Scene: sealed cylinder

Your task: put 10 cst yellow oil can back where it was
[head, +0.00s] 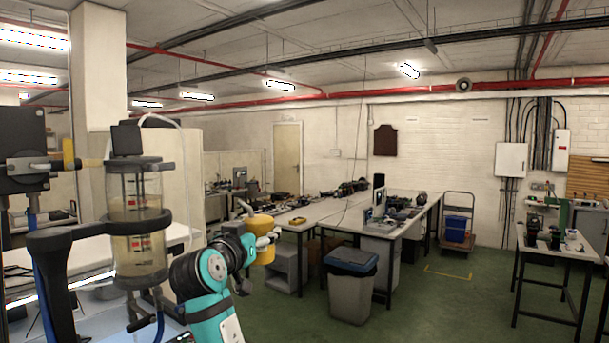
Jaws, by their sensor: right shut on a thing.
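The yellow oil can (261,224) is in my right gripper (262,238), held up in the air in front of the workbench. The gripper is shut on the can, and its fingers cover part of it. No label on the can is readable at this size. My left gripper is not in view.
A clear cylinder with pale yellowish liquid (138,255) is clamped at the left, close to my arm. A light blue-white table (100,325) lies below it. Long workbenches with equipment (318,213), a grey bin with a blue lid (350,285) and a trolley (457,225) stand beyond.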

